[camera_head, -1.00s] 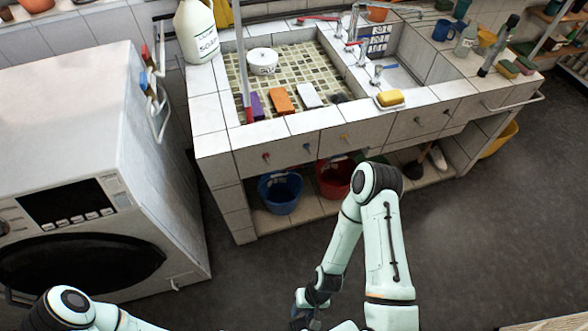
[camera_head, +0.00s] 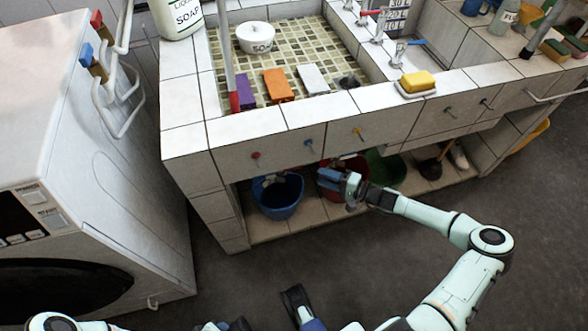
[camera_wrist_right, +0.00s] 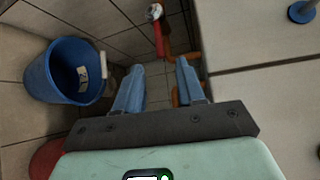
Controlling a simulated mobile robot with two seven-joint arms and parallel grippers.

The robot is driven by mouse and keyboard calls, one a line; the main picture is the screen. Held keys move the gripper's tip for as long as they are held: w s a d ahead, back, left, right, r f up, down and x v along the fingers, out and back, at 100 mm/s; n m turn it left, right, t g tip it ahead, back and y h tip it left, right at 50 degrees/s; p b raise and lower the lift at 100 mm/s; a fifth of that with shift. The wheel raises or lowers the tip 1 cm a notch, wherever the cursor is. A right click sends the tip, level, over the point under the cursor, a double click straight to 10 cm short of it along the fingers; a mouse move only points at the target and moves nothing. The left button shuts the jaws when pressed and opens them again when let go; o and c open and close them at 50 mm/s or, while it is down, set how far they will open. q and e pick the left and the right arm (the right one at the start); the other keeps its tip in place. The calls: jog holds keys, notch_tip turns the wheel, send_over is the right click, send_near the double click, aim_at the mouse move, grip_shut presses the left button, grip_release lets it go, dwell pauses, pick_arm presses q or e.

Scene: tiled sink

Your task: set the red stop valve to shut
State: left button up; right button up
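The red stop valve's lever (camera_wrist_right: 159,42) shows in the right wrist view, beside orange-brown pipework under the sink. It runs roughly along the nearby pipe piece, and I cannot be sure of its setting. It is not clear in the head view. My right gripper (camera_head: 328,178) reaches the opening under the sink, in front of the red bucket. In the right wrist view its two blue fingers (camera_wrist_right: 158,72) are apart with nothing between them, and the lever lies beyond them. Part of my left arm shows at the bottom left of the head view; its gripper's state is unclear.
A blue bucket (camera_head: 278,196) stands left of the right gripper, and it also shows in the right wrist view (camera_wrist_right: 62,75). A red bucket (camera_head: 345,165) is behind the gripper. The tiled front panel (camera_head: 285,150) carries small red, blue and yellow knobs above the opening.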

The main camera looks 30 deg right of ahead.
pick_arm(q)
jog(key=w+a+f+t+b, duration=0.1)
jog(key=w+a+f+b, duration=0.1)
jog(key=w+f, duration=0.1)
jog(key=shift+w+a+y+b, duration=0.15)
jog(key=shift+w+y+b, duration=0.25)
jog(key=shift+w, duration=0.5)
pick_arm(e)
jog(key=shift+x, duration=5.85)
pick_arm(q)
jog(key=shift+f, duration=0.1)
pick_arm(e)
jog(key=shift+c, duration=0.4)
grip_shut()
